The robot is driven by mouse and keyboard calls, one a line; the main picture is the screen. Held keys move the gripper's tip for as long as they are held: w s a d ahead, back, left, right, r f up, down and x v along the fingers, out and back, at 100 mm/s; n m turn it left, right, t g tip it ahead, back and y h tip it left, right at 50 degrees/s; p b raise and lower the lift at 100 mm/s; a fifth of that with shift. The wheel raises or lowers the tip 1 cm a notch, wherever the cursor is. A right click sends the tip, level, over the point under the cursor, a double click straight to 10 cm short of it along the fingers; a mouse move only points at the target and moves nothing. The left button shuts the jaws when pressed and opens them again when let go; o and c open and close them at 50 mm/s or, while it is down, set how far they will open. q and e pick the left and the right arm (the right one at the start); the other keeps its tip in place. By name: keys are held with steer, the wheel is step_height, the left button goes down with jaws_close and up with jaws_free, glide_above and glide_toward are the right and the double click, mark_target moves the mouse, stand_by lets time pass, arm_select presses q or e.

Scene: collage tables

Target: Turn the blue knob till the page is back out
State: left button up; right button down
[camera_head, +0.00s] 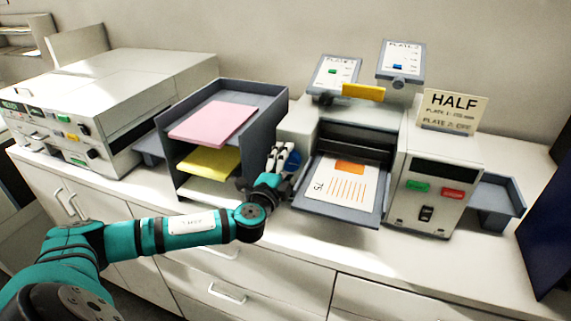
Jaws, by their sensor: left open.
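The blue knob (295,159) is on the left side of the press-like machine, partly hidden behind my left gripper. My left gripper (285,157) is at the knob with its fingers open; I cannot tell whether they touch it. The page (340,193), white with an orange block and orange lines, lies on the grey front tray (336,216) of the machine. Its far edge is near the dark slot; I cannot tell whether any of it is inside. My right gripper is not in view.
A sorter (224,92) with pink and yellow paper stands left of my gripper, close to it. A beige device (120,100) is farther left. A HALF sign (451,110) and a panel with green and red buttons (432,188) are on the right. The counter front is clear.

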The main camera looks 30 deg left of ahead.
arm_select(q)
steer(key=shift+c, duration=0.4)
steer(key=c, duration=1.1)
steer(key=shift+m, duration=0.3)
steer(key=m, duration=0.2)
steer(key=shift+m+p, duration=0.3)
steer(key=shift+d+r+m+p, duration=0.1)
steer(key=shift+m+p, duration=0.85)
steer(key=shift+m, duration=1.7)
steer(key=shift+r+m+p, duration=0.1)
steer(key=shift+m+p, duration=0.85)
steer(key=shift+m, duration=1.7)
steer(key=shift+f, duration=0.1)
